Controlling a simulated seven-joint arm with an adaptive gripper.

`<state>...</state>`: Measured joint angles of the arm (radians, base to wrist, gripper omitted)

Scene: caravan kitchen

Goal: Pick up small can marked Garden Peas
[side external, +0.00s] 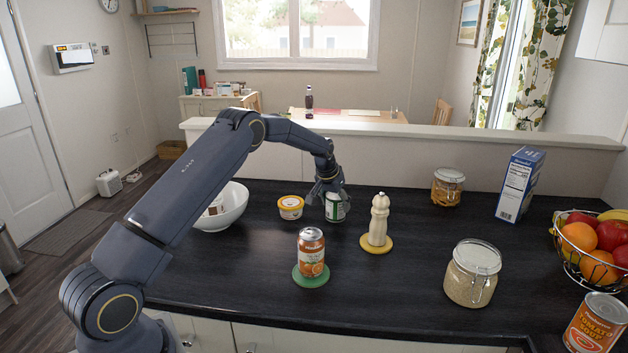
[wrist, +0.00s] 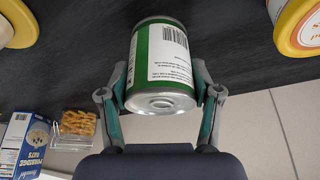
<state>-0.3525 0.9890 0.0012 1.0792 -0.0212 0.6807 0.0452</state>
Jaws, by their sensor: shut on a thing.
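A small green and white can (side external: 336,208) is at the back middle of the dark counter in the side external view. My gripper (side external: 328,192) is over it from above, with its fingers around the can. In the wrist view the can (wrist: 162,62) sits between the two fingers of my gripper (wrist: 162,95), which touch it on both sides. A barcode and small print face the wrist camera; the name on the label is not readable. Whether the can is clear of the counter I cannot tell.
A yellow-lidded tub (side external: 290,208) stands just left of the can. A pepper mill (side external: 379,220) on a yellow coaster is to its right, and an orange can (side external: 311,252) on a green coaster is in front. A white bowl (side external: 232,207) is further left.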

